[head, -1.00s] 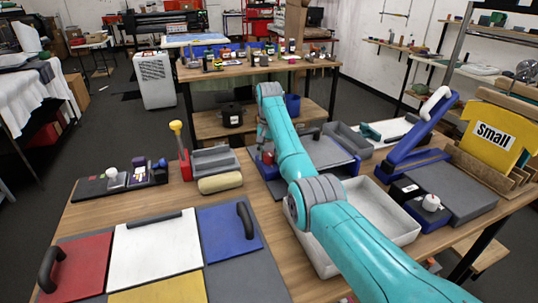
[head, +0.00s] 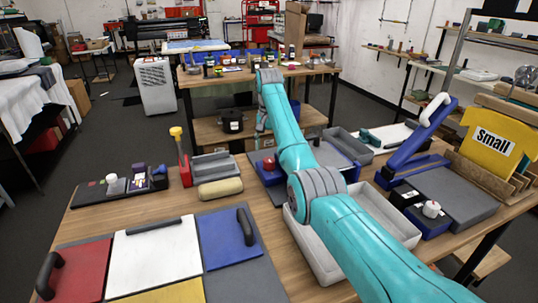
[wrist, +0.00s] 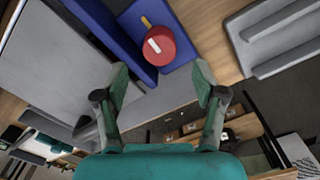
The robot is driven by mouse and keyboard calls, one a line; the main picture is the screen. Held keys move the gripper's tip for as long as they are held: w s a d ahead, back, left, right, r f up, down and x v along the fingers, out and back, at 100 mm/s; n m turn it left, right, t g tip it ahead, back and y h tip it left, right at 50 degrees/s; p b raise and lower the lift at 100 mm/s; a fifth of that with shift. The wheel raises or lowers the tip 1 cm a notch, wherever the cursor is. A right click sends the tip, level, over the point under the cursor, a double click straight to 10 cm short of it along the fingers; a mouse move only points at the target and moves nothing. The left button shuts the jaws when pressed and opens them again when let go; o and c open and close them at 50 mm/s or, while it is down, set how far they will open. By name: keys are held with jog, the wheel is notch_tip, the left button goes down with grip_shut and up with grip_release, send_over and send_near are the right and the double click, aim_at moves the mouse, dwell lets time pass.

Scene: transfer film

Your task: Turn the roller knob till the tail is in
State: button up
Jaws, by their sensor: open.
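The red roller knob (wrist: 158,45), round with a white bar across its top, sits on a blue block of the machine in the wrist view. A short yellow mark lies just beyond it. The knob also shows small in the head view (head: 269,163), at the left end of the blue-and-grey machine (head: 335,176). My gripper (wrist: 162,76) is open and empty; its two green fingers are spread wide, and the knob lies between and beyond the fingertips, apparently untouched. My arm covers part of the machine in the head view. I cannot make out a film tail.
A grey tray (head: 213,166) and a tan roll (head: 220,189) lie left of the machine. A pale bin (head: 306,240) stands in front, under my arm. A blue press (head: 415,155) stands at right. Coloured panels (head: 155,258) cover the front left.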

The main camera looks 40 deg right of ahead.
jog(key=shift+r, duration=0.8)
